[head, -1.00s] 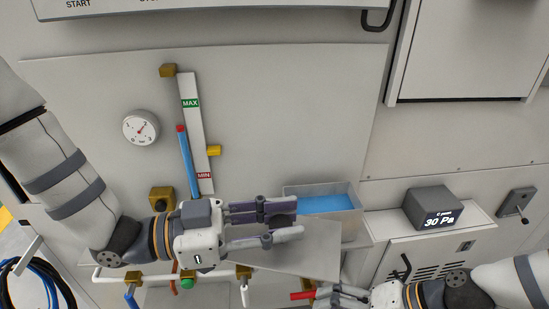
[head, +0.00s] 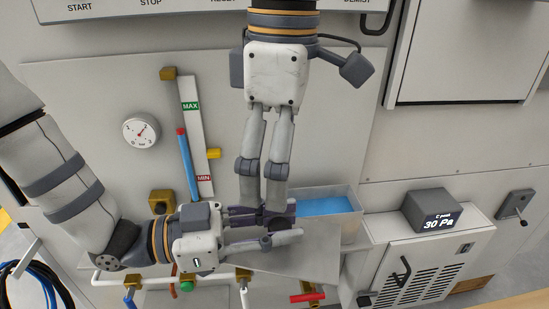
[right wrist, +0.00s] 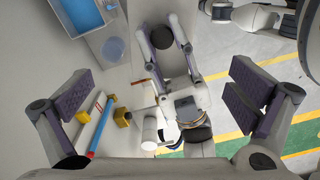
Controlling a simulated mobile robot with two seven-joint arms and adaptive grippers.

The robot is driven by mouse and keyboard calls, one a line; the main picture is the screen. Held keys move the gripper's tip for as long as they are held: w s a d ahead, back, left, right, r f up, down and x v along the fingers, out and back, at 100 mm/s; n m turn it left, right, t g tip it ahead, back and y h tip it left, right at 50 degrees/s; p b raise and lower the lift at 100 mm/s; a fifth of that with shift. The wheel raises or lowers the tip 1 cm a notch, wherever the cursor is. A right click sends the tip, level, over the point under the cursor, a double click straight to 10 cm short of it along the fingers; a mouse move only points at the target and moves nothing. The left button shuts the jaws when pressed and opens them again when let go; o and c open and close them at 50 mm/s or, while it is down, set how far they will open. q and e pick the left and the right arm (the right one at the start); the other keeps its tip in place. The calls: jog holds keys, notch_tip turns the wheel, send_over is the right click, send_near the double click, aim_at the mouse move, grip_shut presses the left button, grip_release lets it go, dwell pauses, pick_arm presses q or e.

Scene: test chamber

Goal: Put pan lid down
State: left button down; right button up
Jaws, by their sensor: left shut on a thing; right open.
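My left gripper (head: 290,221) reaches in from the left and is shut on a small dark round thing, seen in the right wrist view (right wrist: 162,37) between its fingers. This may be the pan lid; I cannot be sure. No pan can be clearly told.
A grey shelf (head: 318,262) lies below the grippers. A pressure readout box (head: 432,209) and a red-handled valve (head: 308,297) are at right and below.

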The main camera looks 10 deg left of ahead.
aim_at(276, 222)
jog(key=shift+s+f, duration=0.15)
pick_arm(q)
jog(key=shift+w, duration=0.1)
pick_arm(e)
notch_tip(276, 222, down, 12)
jog(key=shift+r, duration=0.2)
jog(key=shift+c, duration=0.6)
pick_arm(q)
jog(key=shift+d, duration=0.1)
pick_arm(e)
jog(key=c, duration=1.5)
jog(key=o, duration=1.3)
jog(key=shift+w, duration=0.2)
jog(key=shift+c, duration=0.2)
jog(key=o, duration=0.4)
jog(key=shift+c, duration=0.2)
jog(key=shift+s, duration=0.1)
